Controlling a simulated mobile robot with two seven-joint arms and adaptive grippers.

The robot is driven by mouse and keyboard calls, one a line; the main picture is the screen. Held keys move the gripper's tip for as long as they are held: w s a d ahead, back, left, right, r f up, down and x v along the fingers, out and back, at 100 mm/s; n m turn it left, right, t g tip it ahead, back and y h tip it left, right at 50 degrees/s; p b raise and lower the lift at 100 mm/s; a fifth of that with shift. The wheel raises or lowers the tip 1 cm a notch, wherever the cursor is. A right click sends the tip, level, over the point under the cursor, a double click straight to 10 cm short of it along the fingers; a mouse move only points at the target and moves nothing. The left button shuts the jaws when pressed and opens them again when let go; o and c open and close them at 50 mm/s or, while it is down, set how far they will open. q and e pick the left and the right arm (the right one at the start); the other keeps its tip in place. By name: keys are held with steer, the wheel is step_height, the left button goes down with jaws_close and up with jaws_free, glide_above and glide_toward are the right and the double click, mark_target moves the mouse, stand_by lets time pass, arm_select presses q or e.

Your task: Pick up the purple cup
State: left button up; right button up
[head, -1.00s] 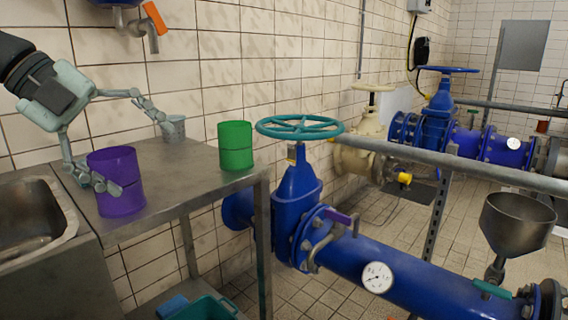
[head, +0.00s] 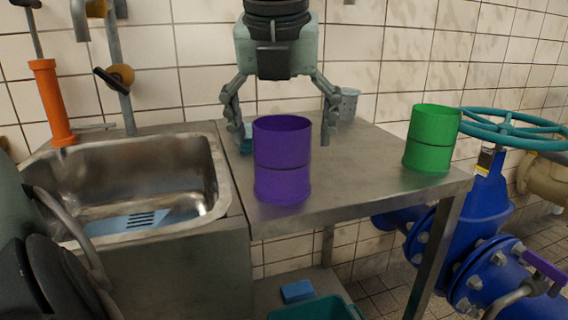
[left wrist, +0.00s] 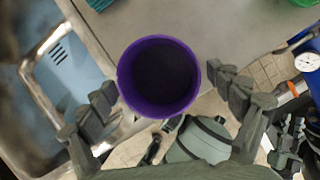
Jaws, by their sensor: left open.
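The purple cup (head: 282,160) stands upright near the front edge of the metal table (head: 345,195). My left gripper (head: 284,128) is open with its fingers spread left and right of the cup, pointing down. In the left wrist view the cup (left wrist: 159,76) is seen from above, open and dark inside. The left gripper's fingers (left wrist: 165,88) lie on both sides of it, with a gap on each side. What looks like my right gripper (left wrist: 289,145) is at the right edge of the left wrist view, too small to read.
A green cup (head: 432,138) stands at the table's right end. A small grey cup (head: 347,104) is behind. A steel sink (head: 150,170) adjoins on the left, with an orange cylinder (head: 52,102) behind it. A teal handwheel (head: 514,128) and blue pipe are at right. A teal bin (head: 318,309) is below.

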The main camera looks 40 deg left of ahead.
arm_select(q)
steer(key=x, duration=0.4)
steer(key=shift+s+d+f, duration=0.1)
steer(key=shift+s+f, duration=0.05)
steer(key=shift+f, duration=0.7)
arm_select(e)
steer(key=shift+w+a+r+t, duration=0.1)
steer(key=shift+a+r+t, duration=0.15)
steer(key=shift+r, duration=0.2)
steer(key=shift+w+a+r+t, duration=0.1)
steer(key=shift+a+r+t, duration=0.1)
steer(key=shift+r, duration=0.2)
arm_select(q)
steer(key=c, duration=1.3)
steer(key=shift+o, duration=0.2)
steer(key=shift+r, duration=0.15)
